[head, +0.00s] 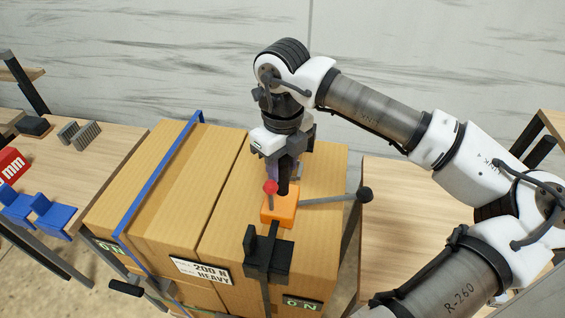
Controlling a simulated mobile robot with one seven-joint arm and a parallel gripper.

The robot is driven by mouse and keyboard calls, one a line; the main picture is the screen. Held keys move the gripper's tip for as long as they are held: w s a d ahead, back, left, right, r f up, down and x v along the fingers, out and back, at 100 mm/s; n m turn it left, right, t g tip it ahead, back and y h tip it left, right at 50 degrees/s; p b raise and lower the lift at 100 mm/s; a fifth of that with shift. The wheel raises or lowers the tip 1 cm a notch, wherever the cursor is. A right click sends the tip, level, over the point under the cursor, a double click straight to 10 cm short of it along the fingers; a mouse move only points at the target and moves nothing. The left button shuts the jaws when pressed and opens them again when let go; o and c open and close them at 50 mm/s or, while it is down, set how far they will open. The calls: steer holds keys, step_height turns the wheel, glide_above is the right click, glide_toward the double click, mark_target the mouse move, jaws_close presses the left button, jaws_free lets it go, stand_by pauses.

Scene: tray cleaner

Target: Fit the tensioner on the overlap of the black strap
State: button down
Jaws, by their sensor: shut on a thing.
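The tensioner (279,208) is an orange block with a red knob and a long grey lever ending in a black ball. It is at the top of the right-hand carton (225,215), near its front edge. My gripper (283,186) points down from above and is shut on the tensioner's dark upright part. The black strap (266,296) shows running down the front of the carton. A black block-like piece (268,254) is at the front edge, just in front of the orange body. The overlap is hidden, so I cannot tell whether the tensioner touches it.
A blue strap (161,180) crosses the left carton. A "200 N HEAVY" label (202,270) is on the front. A left bench (85,170) carries blue holders (50,217) and a red block (11,164). A mostly clear wooden table (395,215) is at right.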

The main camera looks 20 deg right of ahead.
steer(key=shift+r, duration=0.1)
steer(key=c, duration=0.9)
jaws_free()
steer(key=shift+o, duration=0.2)
step_height(320, 180, up, 14)
steer(key=shift+f+b, duration=0.1)
steer(key=shift+b, duration=0.9)
